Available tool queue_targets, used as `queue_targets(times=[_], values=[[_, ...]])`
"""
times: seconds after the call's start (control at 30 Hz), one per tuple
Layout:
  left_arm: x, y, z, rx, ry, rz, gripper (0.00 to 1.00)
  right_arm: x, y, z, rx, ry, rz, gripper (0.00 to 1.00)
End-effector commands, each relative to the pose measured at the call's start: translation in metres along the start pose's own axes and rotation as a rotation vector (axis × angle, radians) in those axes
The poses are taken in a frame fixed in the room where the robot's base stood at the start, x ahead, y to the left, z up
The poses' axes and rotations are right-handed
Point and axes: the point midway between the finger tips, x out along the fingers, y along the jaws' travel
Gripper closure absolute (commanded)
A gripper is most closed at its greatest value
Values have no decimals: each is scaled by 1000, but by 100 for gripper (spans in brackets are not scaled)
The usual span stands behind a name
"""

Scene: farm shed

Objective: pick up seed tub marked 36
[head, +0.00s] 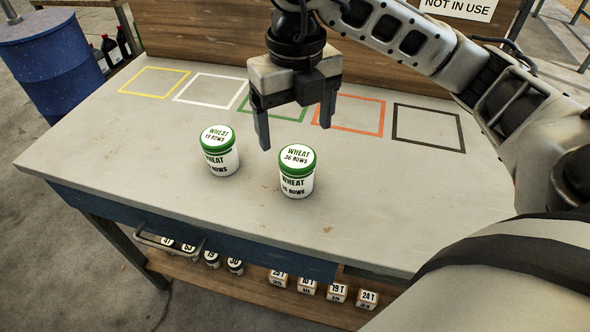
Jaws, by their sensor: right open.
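The seed tub marked 36 (297,184) stands upright on the workbench, white with a green-rimmed lid reading "WHEAT 36 ROWS". A second, similar tub (222,161) stands to its left; its lid reads "WHEAT" and what looks like "19 ROWS". My right gripper (296,136) comes in from the upper right and points down above and behind the tub marked 36. Its fingers are apart with nothing between them. It appears clear of both tubs. My left gripper is not in view.
The workbench (400,215) has yellow, white, green, orange and black outlined squares along its back, all bare. A blue barrel (52,75) and dark bottles stand at the left. Numbered containers and blocks (338,292) sit on the shelf below. The bench right of the tubs is clear.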

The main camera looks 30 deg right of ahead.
Motion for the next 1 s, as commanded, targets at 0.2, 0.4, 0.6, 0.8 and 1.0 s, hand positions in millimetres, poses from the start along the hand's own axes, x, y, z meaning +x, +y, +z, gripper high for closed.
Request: queue_targets(times=[0.2, 0.4, 0.6, 0.8, 1.0], values=[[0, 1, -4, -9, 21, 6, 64, 44, 0, -1, -1, 3, 2, 18], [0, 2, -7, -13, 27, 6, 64, 59, 1, 0, -3, 0, 3, 18], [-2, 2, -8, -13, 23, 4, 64, 83, -3, -2, -2, 6, 2, 18], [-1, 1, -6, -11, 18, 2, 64, 108, -3, -1, -3, 2, 3, 18], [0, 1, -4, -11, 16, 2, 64, 111, -2, -1, -4, 0, 4, 18]])
